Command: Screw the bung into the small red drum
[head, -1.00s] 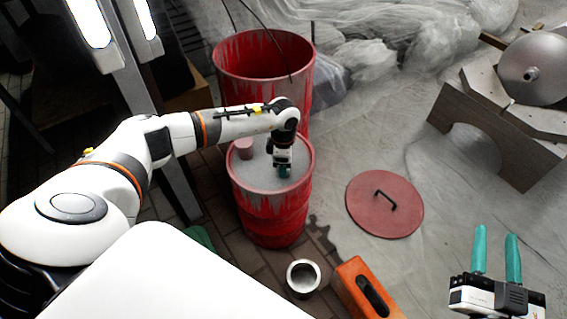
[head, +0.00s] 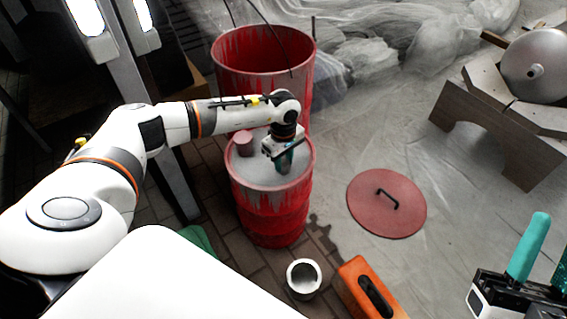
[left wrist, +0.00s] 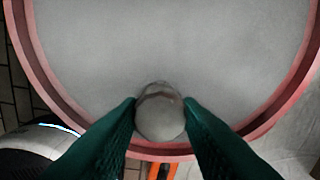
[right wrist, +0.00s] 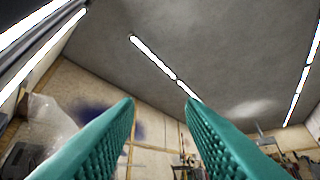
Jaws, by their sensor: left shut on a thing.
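The small red drum (head: 268,214) stands upright in the middle of the head view, with a grey top and a red rim. My left gripper (head: 284,163) points down at the drum's top near its front right edge. In the left wrist view its green fingers (left wrist: 160,112) are shut on a round grey metal piece, the bung (left wrist: 160,118), close to the rim. Whether the bung is in the drum's hole or above it I cannot tell; the hole is hidden. My right gripper (right wrist: 160,105) is open and empty, pointing upward at the lower right of the head view.
A small reddish cylinder (head: 244,142) stands on the drum top's back left. A larger open red drum (head: 262,62) is behind. A red lid with a handle (head: 372,212), a metal cup (head: 303,277) and an orange tool (head: 366,290) lie on the floor.

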